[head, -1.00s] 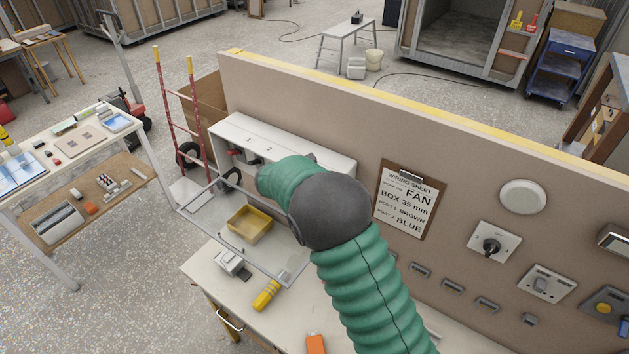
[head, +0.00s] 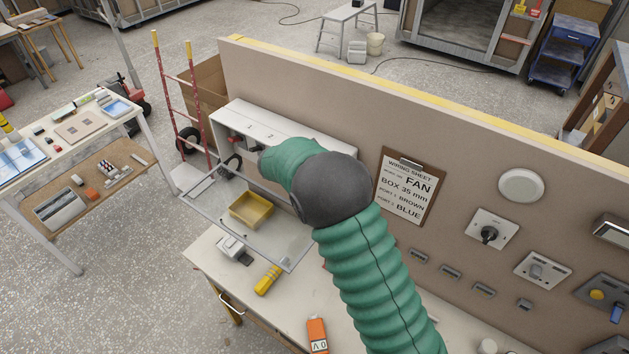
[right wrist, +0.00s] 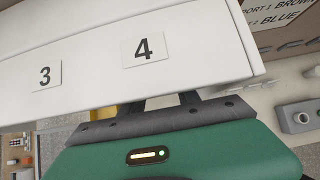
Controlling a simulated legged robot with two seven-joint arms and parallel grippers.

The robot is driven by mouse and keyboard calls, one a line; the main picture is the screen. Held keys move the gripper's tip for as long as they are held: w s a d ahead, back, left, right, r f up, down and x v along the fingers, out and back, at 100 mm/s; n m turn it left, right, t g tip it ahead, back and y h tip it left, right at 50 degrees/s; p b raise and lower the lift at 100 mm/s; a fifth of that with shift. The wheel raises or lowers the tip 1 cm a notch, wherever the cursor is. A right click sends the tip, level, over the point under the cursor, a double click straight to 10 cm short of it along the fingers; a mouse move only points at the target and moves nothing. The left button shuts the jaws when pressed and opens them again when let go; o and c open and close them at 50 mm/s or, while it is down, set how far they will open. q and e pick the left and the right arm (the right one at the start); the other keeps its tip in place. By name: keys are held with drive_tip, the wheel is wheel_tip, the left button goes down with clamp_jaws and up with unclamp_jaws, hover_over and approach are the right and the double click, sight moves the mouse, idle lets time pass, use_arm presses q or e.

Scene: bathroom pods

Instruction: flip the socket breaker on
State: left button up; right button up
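The white breaker box (head: 232,119) is fixed to the board, with number labels along its top. Red and dark switch parts (head: 235,140) show at its left front; the rest of its front is hidden behind my right arm. Its clear cover (head: 206,209) hangs open in front. In the right wrist view the box's top (right wrist: 200,55) carries labels 3 and 4. My right gripper (right wrist: 163,102) is at the box front, below label 4. Its two dark fingers stand apart, and their tips are hidden under the box edge. My left gripper is not in view.
A yellow tray (head: 251,210), a yellow-handled tool (head: 267,280) and an orange meter (head: 317,335) are on the bench (head: 208,250). A wiring sheet (head: 407,190) and several wall fittings are right of my arm. A red hand truck (head: 176,95) stands behind the left end.

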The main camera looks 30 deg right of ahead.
drive_tip(key=shift+r, duration=0.1)
drive_tip(key=shift+s+a+r+b, duration=0.1)
drive_tip(key=shift+a+r+b, duration=0.2)
drive_tip(key=b+v, duration=0.4)
drive_tip(key=v, duration=1.1)
drive_tip(key=shift+a+r, duration=0.25)
drive_tip(key=shift+a, duration=0.05)
drive_tip(key=shift+s+d+f, duration=0.1)
